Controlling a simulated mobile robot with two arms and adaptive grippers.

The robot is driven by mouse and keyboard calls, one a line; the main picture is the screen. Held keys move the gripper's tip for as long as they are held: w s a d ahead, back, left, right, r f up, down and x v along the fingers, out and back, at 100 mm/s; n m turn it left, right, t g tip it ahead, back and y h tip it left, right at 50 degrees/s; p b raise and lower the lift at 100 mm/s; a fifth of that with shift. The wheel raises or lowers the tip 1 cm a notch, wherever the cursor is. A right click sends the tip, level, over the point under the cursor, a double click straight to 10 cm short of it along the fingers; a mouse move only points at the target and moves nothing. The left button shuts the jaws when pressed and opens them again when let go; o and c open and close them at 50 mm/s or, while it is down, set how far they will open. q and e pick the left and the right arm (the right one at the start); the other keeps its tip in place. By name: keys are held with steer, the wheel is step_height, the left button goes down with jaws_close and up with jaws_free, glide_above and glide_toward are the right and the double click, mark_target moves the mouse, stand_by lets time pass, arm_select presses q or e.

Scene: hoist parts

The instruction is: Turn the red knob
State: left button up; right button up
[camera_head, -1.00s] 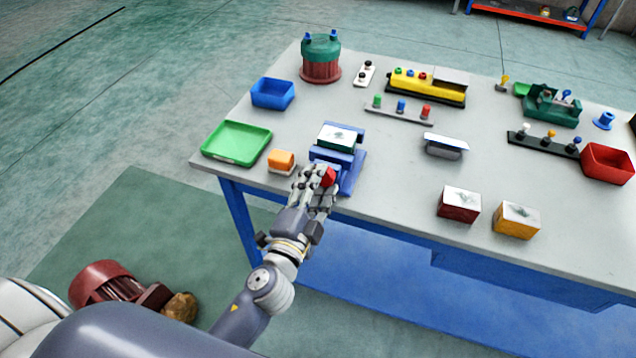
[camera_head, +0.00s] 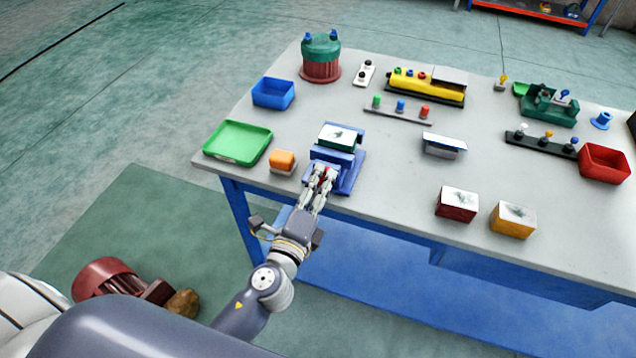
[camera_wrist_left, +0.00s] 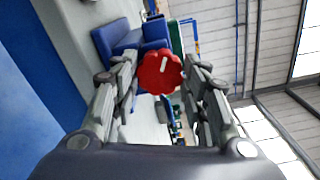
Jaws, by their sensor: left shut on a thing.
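The red knob (camera_wrist_left: 159,72) is a scalloped disc with a pale mark on its face, on the front of a blue vise-like fixture (camera_head: 350,172) at the table's front left. In the head view only a small part of the knob (camera_head: 324,172) shows between the fingers. My left gripper (camera_head: 321,174) is shut on the knob, one finger at each side of it. The left wrist view shows the gripper's fingers (camera_wrist_left: 161,80) flanking the knob. A green-edged block with a white top (camera_head: 340,136) sits in the fixture. My right gripper is not in view.
An orange block (camera_head: 282,159) and a green tray (camera_head: 238,143) stand left of the fixture. A dark red block (camera_head: 458,203) and a yellow block (camera_head: 513,219) stand to the right. The tabletop (camera_head: 397,205) between is clear.

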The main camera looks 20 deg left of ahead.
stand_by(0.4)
arm_select(q)
steer(key=o, duration=1)
steer(key=shift+d, duration=0.1)
steer(key=shift+o, duration=0.2)
steer(key=s, duration=1.2)
steer(key=shift+a, duration=0.25)
